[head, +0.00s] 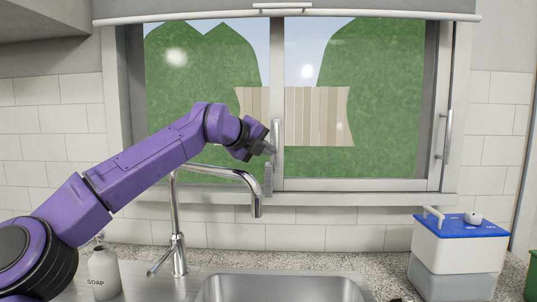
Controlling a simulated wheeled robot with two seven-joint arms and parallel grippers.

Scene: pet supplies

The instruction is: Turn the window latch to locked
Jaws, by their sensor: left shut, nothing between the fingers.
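The window (363,184) has a light frame and a central upright. A slim upright metal handle (276,130) is on this upright, and a grey upright piece (268,180) sits just below; I cannot tell which is the latch or its setting. My left gripper (268,149) is shut and empty, at the central upright, by the lower end of the slim handle. Whether it touches is unclear. Another upright metal handle (447,136) is on the window's right side. My right gripper does not show.
A chrome faucet (174,215) arches below my left arm, over a steel sink (280,286). A soap bottle (104,273) stands at the left. A white container with a blue lid (459,227) stands on the right counter. A rolled blind (350,15) is above the window.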

